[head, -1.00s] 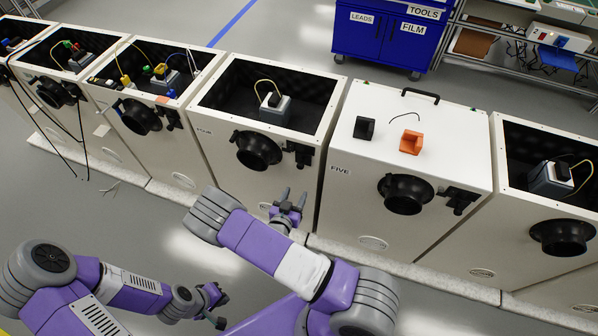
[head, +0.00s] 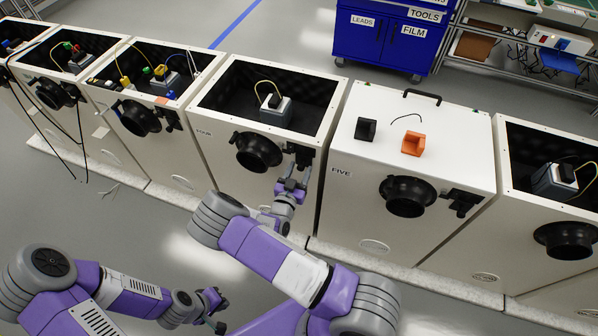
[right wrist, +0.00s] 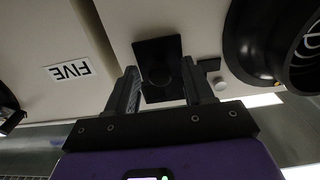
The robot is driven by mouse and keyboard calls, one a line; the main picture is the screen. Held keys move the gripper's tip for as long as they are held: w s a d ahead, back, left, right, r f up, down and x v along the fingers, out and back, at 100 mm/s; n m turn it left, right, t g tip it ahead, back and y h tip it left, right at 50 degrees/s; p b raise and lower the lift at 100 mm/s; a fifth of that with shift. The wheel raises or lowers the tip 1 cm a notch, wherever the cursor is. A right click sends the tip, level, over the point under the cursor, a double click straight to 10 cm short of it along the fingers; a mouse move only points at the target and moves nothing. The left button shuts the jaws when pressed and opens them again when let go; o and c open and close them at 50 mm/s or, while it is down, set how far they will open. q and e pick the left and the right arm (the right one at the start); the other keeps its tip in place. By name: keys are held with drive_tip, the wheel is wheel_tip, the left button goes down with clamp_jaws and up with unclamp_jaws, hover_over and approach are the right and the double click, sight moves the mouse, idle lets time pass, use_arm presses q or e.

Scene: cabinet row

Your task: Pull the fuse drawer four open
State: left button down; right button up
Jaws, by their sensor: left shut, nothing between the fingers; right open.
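Cabinet four (head: 225,165) has an open top and a round black port (head: 258,152) on its front. A black fitting (head: 300,154), which looks like its fuse drawer, sits right of the port. My right gripper (head: 291,178) is open just below and in front of this fitting. In the right wrist view, the black fitting (right wrist: 158,54) lies between and beyond the fingertips, its lower part between the two fingers. I cannot tell whether the fingers touch it. My left gripper (head: 219,312) is shut and empty, low over the floor, away from the cabinets.
Cabinet five (head: 345,215) stands close on the right, with an orange block (head: 413,143) and a black block (head: 366,129) on its closed top. Its label (right wrist: 70,70) shows upside down in the right wrist view. Black cables (head: 75,140) hang at left. The floor in front is clear.

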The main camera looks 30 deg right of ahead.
drive_tip(key=shift+c, duration=0.2)
clamp_jaws()
drive_tip(key=v, duration=0.8)
drive_tip(key=shift+o, duration=0.2)
unclamp_jaws()
drive_tip(key=p+v, duration=0.1)
drive_tip(key=v, duration=0.6)
drive_tip(key=shift+s+a, duration=0.2)
